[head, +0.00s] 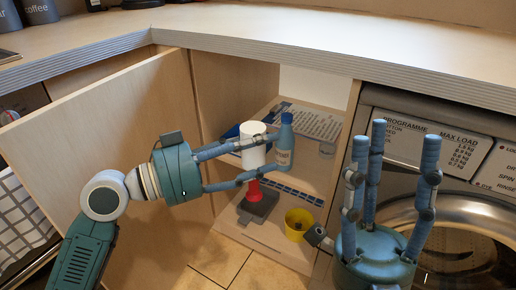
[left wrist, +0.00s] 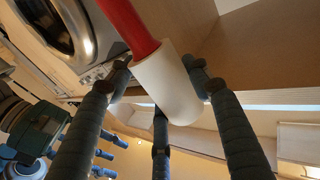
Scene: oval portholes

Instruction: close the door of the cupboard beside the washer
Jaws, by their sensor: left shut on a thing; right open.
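The cupboard door (head: 95,135), a pale wooden panel, stands open to the left of the cupboard (head: 233,85). My left arm crosses in front of the door. My left gripper (head: 265,158) reaches into the cupboard opening and is shut on a white cylinder with a red part (head: 253,153). In the left wrist view the white cylinder (left wrist: 172,88) sits between the fingers, with a red rod coming from its end. My right gripper (head: 398,155) is open and empty, fingers up, in front of the washer (head: 455,205).
A blue bottle (head: 285,145) stands by the left fingertips; whether they touch is unclear. A grey block (head: 258,208) and a yellow cup (head: 298,222) are low in the cupboard. A counter (head: 260,30) runs above.

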